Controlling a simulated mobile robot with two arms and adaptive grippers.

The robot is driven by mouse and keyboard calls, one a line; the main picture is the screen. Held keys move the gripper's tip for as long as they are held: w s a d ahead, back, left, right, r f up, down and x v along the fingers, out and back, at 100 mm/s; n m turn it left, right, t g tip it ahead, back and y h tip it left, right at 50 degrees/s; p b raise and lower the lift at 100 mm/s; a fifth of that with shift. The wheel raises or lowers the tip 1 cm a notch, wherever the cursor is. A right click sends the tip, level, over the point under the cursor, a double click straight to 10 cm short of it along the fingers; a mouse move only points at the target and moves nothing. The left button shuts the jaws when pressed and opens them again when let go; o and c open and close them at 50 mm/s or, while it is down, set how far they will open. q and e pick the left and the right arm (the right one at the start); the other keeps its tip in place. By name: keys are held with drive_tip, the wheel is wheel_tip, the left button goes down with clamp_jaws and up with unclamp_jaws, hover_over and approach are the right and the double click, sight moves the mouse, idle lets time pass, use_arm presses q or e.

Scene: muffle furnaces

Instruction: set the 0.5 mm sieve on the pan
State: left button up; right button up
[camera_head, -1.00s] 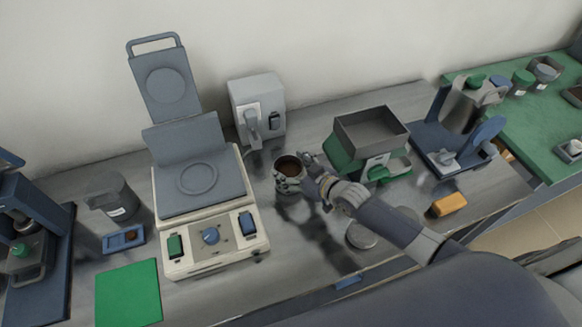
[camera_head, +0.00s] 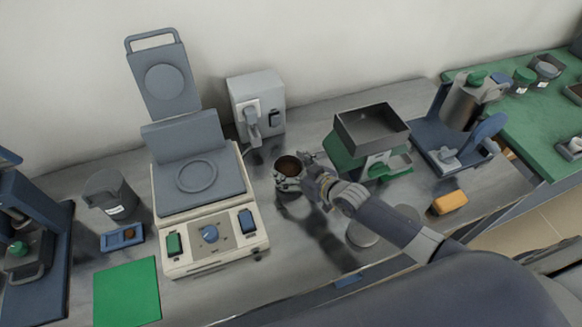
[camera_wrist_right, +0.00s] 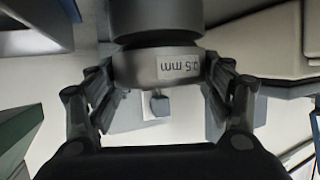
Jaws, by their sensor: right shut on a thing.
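My right gripper (camera_head: 305,178) is shut on a small round grey cup-like sieve (camera_head: 277,180) with brown material inside. In the right wrist view the gripper (camera_wrist_right: 160,85) has a finger on each side of the sieve (camera_wrist_right: 140,66), whose white label reads 0.5 mm upside down. A darker round part (camera_wrist_right: 155,18) adjoins it at the picture's top; I cannot tell whether it is the pan or part of the sieve. In the head view, what is under the sieve is hidden or in shadow. I cannot surely identify the pan. My left gripper is not in view.
A beige machine (camera_head: 215,255) with a ringed plate and raised lid stands left of the sieve. A grey box (camera_head: 257,100) is behind it. A green device with a grey tray (camera_head: 372,130) is close on the right. Round grey pieces (camera_head: 362,236) lie near my forearm.

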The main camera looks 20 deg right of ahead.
drive_tip(key=shift+f+b, duration=0.3)
drive_tip(key=shift+f, duration=0.05)
idle(0.3)
drive_tip(key=o, duration=1.5)
drive_tip(key=shift+o, duration=0.3)
drive_tip(key=shift+r+p, duration=3.35)
drive_tip(key=shift+r, duration=0.2)
drive_tip(key=shift+f, duration=0.1)
